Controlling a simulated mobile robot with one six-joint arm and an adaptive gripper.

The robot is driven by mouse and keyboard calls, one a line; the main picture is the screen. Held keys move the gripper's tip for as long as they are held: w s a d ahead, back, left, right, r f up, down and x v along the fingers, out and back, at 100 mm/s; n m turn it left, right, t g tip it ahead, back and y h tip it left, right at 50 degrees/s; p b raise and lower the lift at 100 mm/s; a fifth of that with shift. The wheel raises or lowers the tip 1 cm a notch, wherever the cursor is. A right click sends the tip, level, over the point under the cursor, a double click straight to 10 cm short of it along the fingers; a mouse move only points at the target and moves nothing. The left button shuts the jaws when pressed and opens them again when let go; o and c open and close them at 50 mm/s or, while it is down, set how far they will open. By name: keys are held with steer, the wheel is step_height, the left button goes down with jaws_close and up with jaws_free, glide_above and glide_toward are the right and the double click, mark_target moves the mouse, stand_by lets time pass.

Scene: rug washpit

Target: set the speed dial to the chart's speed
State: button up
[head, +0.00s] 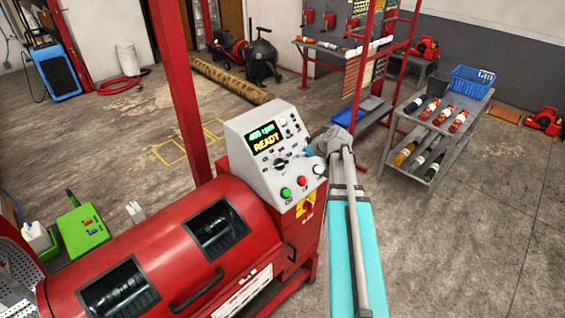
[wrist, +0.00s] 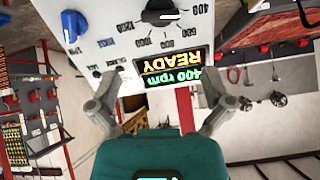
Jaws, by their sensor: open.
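The speed dial (head: 280,164) is a black knob on the sloped front of the grey control panel (head: 248,130). In the wrist view, which is upside down, the dial (wrist: 160,12) is cut off at the top edge, with numbers around it, including 400. The display (head: 265,137) reads 400 rpm and READY; it also shows in the wrist view (wrist: 172,68). My gripper (wrist: 160,106) is open and empty, its fingers apart below the display in that picture. In the head view my gripper is beside the panel's right edge, partly hidden by my arm. I cannot read any speed chart.
A blue knob (wrist: 72,25) sits beside the dial. Green (head: 286,193), red (head: 302,181) and white (head: 318,169) buttons line the panel's lower edge. The red machine (head: 180,250) fills the lower left. A grey cart (head: 440,140) with bottles stands right, across open floor.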

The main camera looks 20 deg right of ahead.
mark_target(283, 163)
steer(key=shift+w+f, duration=0.1)
steer(key=shift+f, duration=0.05)
steer(key=b+x, duration=0.8)
steer(key=x, duration=0.3)
steer(key=shift+a+f, duration=0.1)
steer(key=shift+f, duration=0.1)
steer(key=shift+b+x, duration=0.85)
steer(key=shift+x, duration=0.25)
steer(key=shift+a, duration=0.1)
steer(key=shift+r, duration=0.1)
steer(key=c, duration=0.9)
